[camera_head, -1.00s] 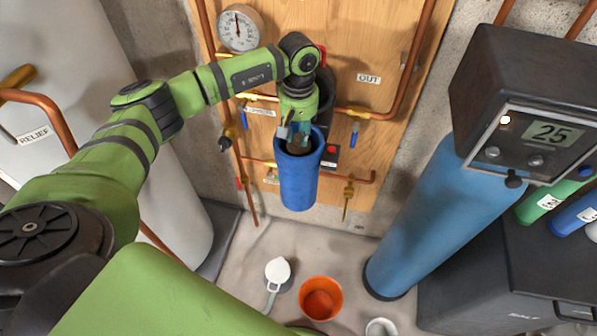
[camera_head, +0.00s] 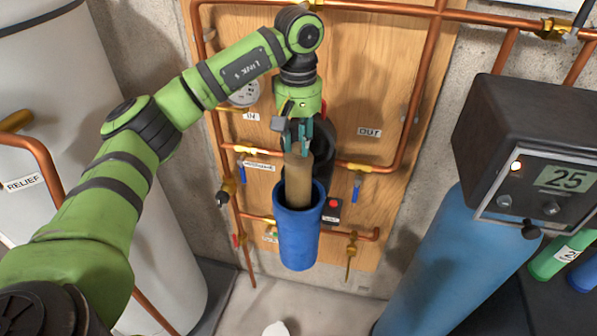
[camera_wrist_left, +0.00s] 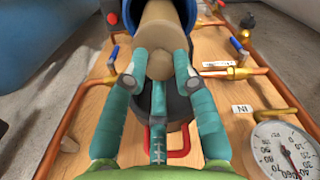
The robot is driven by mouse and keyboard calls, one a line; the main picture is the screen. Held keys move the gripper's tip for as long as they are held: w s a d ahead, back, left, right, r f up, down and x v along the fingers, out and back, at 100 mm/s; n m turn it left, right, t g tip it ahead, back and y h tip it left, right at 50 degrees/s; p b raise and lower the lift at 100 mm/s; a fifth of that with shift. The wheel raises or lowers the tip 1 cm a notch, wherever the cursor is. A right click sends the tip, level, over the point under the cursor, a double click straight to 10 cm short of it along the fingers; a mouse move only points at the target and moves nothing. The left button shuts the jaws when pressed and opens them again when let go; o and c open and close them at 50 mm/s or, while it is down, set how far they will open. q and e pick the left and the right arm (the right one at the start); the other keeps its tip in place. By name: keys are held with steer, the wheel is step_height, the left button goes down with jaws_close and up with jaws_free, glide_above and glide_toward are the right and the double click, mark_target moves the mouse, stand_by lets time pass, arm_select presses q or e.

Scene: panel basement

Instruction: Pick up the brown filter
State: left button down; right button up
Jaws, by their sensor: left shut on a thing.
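The brown filter (camera_head: 298,180) is a tan upright cylinder. Its lower end is inside the blue housing (camera_head: 298,240), and its upper part stands above the rim. My left gripper (camera_head: 299,140) is above the housing, shut on the filter's top end. In the left wrist view, the teal fingers (camera_wrist_left: 160,75) close around the narrow end of the filter (camera_wrist_left: 165,30), with the blue housing (camera_wrist_left: 188,8) beyond. The filter's bottom is hidden in the housing. My right gripper is not in view.
A plywood panel (camera_head: 390,60) carries copper pipes and brass valves with blue handles (camera_head: 356,186). A gauge (camera_head: 243,93) is partly behind my left arm. A blue tank (camera_head: 445,270) with a dark control box (camera_head: 530,130) stands at right, a white tank (camera_head: 60,90) at left.

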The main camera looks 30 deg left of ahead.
arm_select(q)
step_height(320, 180, up, 18)
steer(key=p, duration=0.4)
steer(key=shift+p, duration=0.35)
steer(key=shift+f, duration=0.1)
